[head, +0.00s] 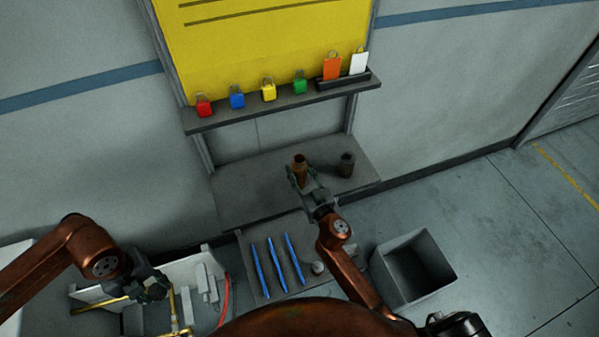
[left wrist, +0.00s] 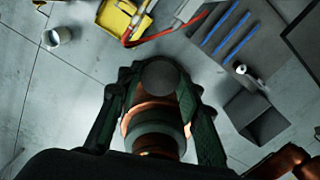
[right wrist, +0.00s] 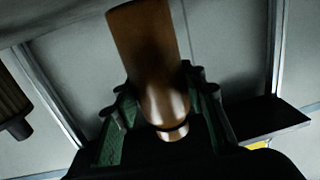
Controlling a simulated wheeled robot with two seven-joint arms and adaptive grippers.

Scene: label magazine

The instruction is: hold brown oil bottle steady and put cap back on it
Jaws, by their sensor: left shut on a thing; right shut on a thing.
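The brown oil bottle (head: 299,163) stands at the lower grey shelf. My right gripper (head: 302,178) is shut around it. In the right wrist view the bottle (right wrist: 143,40) sits between the fingers (right wrist: 165,115). My left gripper (head: 152,287) is at the lower left, well away from the bottle, over the pale bench with yellow pipes. In the left wrist view my left gripper (left wrist: 158,95) is shut on a small dark round piece (left wrist: 160,76), seemingly the cap. The cap is too dark to make out in the head view.
Several coloured padlocks (head: 268,91) and tags line the upper shelf (head: 285,106). A grey tray (head: 262,238) holds blue strips and a small white roll (head: 318,268). An open grey bin (head: 412,265) stands on the floor at right.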

